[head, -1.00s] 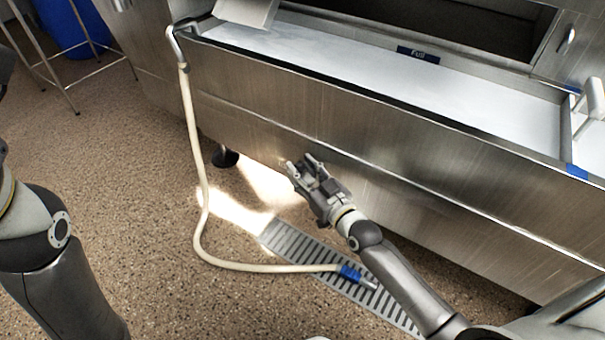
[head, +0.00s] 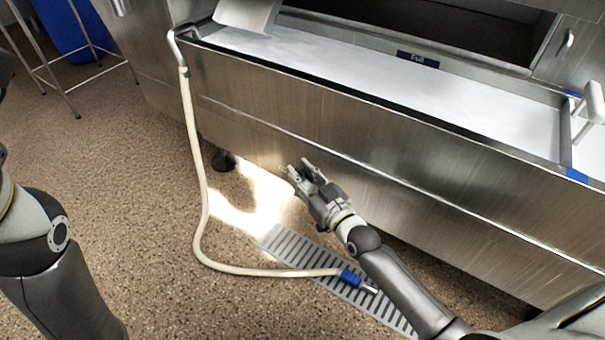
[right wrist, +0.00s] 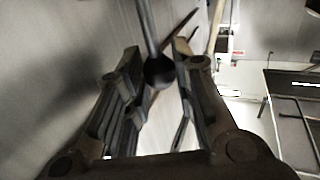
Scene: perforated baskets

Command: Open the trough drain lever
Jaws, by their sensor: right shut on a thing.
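The steel trough (head: 420,160) runs across the head view, with pale liquid inside and a blue "Full" label on its back wall. My right gripper (head: 302,170) is low against its front side. In the right wrist view, a thin dark rod with a round ball knob (right wrist: 160,72), seemingly the drain lever, lies between the fingers of the right gripper (right wrist: 155,55), which is shut on it. In the head view the lever is hidden by the gripper. My left arm shows at the left edge; its gripper is out of view.
A cream hose (head: 201,190) hangs from the trough's left corner and runs over the floor to a blue nozzle (head: 350,278). A floor drain grate (head: 290,245) lies below my right arm. A blue bin (head: 68,25) stands at the back left.

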